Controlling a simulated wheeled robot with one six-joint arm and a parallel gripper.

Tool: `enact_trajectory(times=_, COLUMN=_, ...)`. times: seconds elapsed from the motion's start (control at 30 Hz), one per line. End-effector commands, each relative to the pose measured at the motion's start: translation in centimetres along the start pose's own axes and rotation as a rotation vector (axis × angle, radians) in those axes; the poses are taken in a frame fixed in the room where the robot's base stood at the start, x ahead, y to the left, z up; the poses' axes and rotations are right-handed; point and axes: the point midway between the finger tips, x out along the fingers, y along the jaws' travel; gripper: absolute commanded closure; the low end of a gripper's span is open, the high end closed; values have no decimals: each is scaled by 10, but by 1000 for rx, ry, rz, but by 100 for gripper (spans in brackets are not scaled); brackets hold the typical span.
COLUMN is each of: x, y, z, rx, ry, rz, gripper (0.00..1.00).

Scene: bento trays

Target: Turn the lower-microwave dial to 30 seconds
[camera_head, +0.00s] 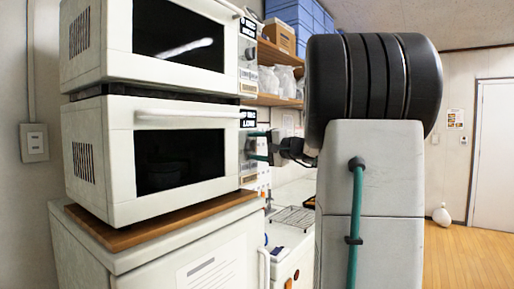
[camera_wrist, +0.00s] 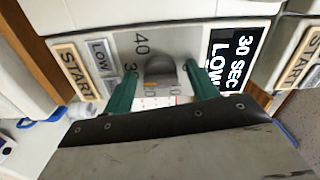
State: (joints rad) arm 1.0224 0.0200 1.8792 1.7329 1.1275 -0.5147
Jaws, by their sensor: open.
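The lower microwave (camera_head: 120,110) is white with a dark window and stands on a wooden board. Its grey dial (camera_wrist: 160,72) shows in the wrist view on the control panel, with "40" printed to the upper left and other numbers partly hidden. A black label (camera_wrist: 232,60) to its right reads "30 SEC LOW". My gripper (camera_head: 254,146) is at the panel's right side in the head view. In the wrist view its two green fingers are open, one on each side of the dial; I cannot tell whether they touch it. The dial's exact setting is not clear.
The upper microwave (camera_head: 95,40) sits directly above, with its own panel at the right. START and LOW markings (camera_wrist: 98,55) lie left of the dial. A wire rack (camera_head: 295,217) is on the counter behind my arm. Open wooden floor (camera_head: 468,255) lies at the right.

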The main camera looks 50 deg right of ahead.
Motion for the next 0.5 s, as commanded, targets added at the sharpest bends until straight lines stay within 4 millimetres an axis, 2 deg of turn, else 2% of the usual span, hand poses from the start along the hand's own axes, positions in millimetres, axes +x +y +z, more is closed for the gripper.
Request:
enact_trajectory(times=0.1, x=0, y=0, z=0, rx=0, ry=0, rz=0, gripper=42)
enact_trajectory(times=0.13, x=0, y=0, z=0, rx=0, ry=0, rz=0, gripper=44)
enact_trajectory(times=0.27, x=0, y=0, z=0, rx=0, ry=0, rz=0, gripper=81)
enact_trajectory(times=0.3, x=0, y=0, z=0, rx=0, ry=0, rz=0, gripper=86)
enact_trajectory(times=0.5, x=0, y=0, z=0, rx=50, ry=0, rz=0, gripper=86)
